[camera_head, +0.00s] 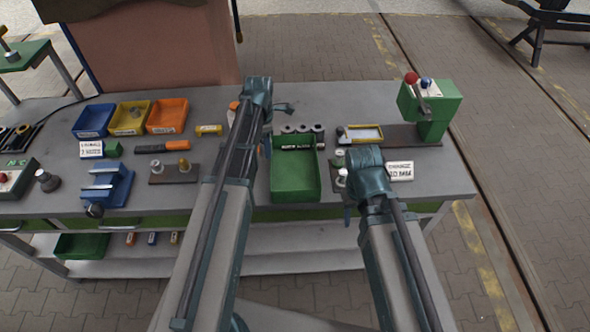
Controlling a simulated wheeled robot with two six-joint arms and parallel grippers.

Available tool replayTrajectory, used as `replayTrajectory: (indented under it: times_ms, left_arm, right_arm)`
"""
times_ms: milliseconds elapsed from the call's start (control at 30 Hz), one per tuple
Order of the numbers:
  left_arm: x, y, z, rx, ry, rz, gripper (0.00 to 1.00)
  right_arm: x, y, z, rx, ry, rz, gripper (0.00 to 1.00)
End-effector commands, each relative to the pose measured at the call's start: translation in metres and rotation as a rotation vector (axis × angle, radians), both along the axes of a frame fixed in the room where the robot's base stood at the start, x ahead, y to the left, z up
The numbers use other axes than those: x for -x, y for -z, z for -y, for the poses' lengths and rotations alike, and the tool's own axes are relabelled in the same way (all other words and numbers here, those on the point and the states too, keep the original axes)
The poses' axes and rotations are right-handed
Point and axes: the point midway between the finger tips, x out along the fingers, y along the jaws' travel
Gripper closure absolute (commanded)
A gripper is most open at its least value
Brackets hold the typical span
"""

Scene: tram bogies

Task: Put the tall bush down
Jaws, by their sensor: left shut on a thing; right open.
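My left gripper (268,142) is over the middle of the workbench, just left of the green tray (295,190). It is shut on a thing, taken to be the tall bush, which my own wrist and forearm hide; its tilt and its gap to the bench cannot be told. My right gripper (348,208) is open, right of the tray near the bench's front, mostly hidden under my wrist. A dark cylinder (295,147) lies at the tray's far end. Several short grey bushes (303,128) stand in a row behind it.
Blue (94,120), yellow (130,118) and orange (167,116) bins stand at the left. A blue vise (107,187) and a dark plate with pegs (174,173) are in front. A green lever press (430,108) stands at the right. The bench's back middle (330,100) is clear.

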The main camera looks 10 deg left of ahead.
Motion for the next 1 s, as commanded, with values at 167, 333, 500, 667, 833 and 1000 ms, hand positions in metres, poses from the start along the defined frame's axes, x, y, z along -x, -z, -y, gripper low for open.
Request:
replayTrajectory:
  times_ms: [167,333,500,667,833,1000]
  left_arm:
    - [0.044,-0.012,0.054,0.000,0.065,0.000,1.00]
    - [0.059,-0.015,0.073,0.000,0.089,0.000,1.00]
    - [0.060,-0.014,0.076,0.000,0.092,0.000,1.00]
    - [0.059,-0.003,0.075,0.000,0.092,0.000,1.00]
    - [0.059,0.022,0.075,0.000,0.091,0.000,1.00]
    - [0.059,0.047,0.075,0.000,0.091,0.000,1.00]
  right_arm:
    - [0.000,-0.012,0.000,0.000,0.000,0.000,0.50]
    - [0.000,-0.015,0.000,0.000,0.000,0.000,0.50]
    - [0.000,-0.014,0.000,0.000,0.000,0.000,0.50]
    - [0.000,-0.003,0.000,0.000,0.000,0.000,0.50]
    - [0.000,0.022,0.000,0.000,0.000,0.000,0.50]
    - [0.000,0.047,0.000,0.000,0.001,0.000,0.50]
